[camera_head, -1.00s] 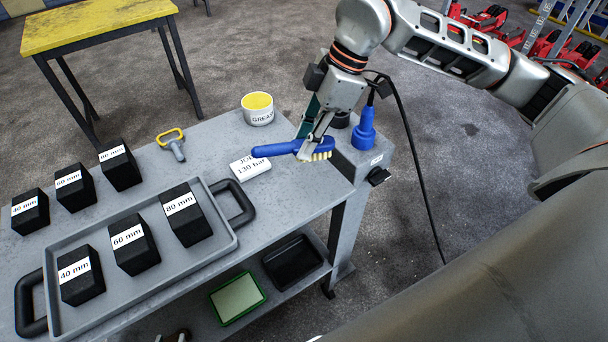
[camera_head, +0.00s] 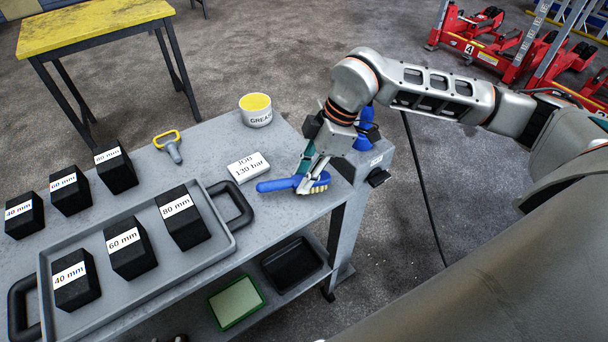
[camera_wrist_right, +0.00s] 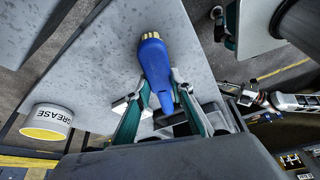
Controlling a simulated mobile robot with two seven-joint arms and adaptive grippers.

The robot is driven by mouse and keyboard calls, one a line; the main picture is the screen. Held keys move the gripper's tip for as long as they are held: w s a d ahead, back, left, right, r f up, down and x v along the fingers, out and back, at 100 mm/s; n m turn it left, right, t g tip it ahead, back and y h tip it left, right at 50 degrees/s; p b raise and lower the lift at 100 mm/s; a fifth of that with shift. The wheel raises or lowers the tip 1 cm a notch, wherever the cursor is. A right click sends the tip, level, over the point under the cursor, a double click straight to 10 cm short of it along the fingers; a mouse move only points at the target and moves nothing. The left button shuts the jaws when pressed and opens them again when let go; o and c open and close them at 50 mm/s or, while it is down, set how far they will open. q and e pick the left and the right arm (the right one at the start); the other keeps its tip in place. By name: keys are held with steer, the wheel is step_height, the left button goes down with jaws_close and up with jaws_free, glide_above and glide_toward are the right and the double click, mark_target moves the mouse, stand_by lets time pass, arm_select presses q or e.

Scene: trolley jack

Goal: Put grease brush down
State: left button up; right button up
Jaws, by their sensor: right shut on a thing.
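The grease brush (camera_head: 279,185) has a blue handle and pale bristles, and lies roughly level at the right end of the grey bench top (camera_head: 215,142). My right gripper (camera_head: 306,184) is shut on it near the bristle end. In the right wrist view the blue brush (camera_wrist_right: 156,66) sits between the two fingers of my right gripper (camera_wrist_right: 160,100). The brush is at or just above the bench surface; I cannot tell whether it touches. My left gripper is not in view.
A grey tray (camera_head: 222,248) with labelled black blocks lies left. A blue item (camera_head: 367,131) stands behind my right gripper.

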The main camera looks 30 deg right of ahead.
steer(key=shift+f, duration=0.15)
steer(key=o, duration=1)
steer(key=v, duration=1.2)
steer(key=shift+d+p, duration=0.1)
steer(key=shift+p, duration=0.3)
